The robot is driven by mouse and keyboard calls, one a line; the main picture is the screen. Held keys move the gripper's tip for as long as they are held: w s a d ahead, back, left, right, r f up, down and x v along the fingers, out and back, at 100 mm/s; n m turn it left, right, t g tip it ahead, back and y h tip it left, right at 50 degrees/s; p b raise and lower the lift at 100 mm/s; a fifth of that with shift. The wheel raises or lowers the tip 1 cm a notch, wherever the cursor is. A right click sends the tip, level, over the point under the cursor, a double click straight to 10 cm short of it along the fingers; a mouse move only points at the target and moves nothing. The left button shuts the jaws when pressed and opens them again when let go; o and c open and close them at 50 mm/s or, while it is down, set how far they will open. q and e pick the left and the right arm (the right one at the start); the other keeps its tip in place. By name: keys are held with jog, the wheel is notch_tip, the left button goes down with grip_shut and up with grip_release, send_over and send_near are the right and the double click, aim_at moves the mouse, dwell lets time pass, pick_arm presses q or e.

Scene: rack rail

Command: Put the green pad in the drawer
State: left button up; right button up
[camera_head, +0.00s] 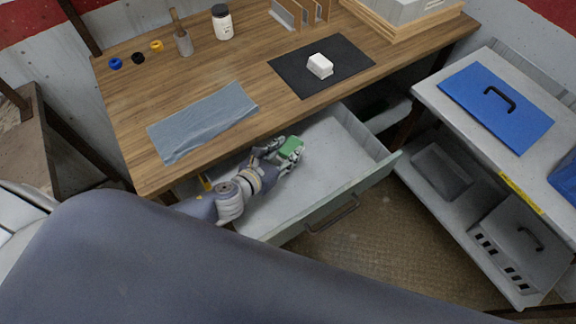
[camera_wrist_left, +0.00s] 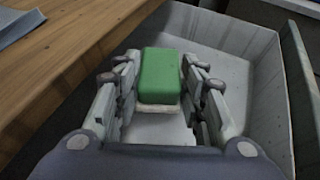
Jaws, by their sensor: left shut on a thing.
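The green pad (camera_head: 291,147) is a small block, green on top with a pale underside. My left gripper (camera_head: 278,153) is shut on it, with a finger on each side. The pad also shows between the fingers in the left wrist view (camera_wrist_left: 160,76). The drawer (camera_head: 345,208) is pulled out from under the wooden table and looks empty. The gripper and pad are over the drawer's inside, near the table edge. I cannot tell whether the pad touches the drawer floor. My right gripper is not in view.
On the wooden table (camera_head: 190,90) are a grey cloth (camera_head: 203,121), a black mat (camera_head: 290,72) with a white block (camera_head: 320,66), a jar (camera_head: 222,22) and small coloured rings. A grey cart (camera_head: 440,92) with a blue panel (camera_head: 497,108) stands right of the drawer.

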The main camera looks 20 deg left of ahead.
pick_arm(q)
notch_tip(320, 180, down, 3)
jog(key=shift+d+f+b, duration=0.1)
jog(key=shift+f+b, duration=0.1)
jog(key=shift+b, duration=0.2)
jog(key=shift+w+f, duration=0.1)
jog(key=shift+f, duration=0.4)
notch_tip(320, 180, down, 3)
jog(key=shift+f+b, duration=0.15)
jog(key=shift+b, duration=0.75)
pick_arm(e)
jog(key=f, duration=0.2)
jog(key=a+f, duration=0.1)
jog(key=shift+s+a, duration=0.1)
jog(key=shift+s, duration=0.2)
pick_arm(q)
jog(key=shift+f, duration=0.1)
jog(key=o, duration=1.1)
jog(key=shift+c, duration=0.2)
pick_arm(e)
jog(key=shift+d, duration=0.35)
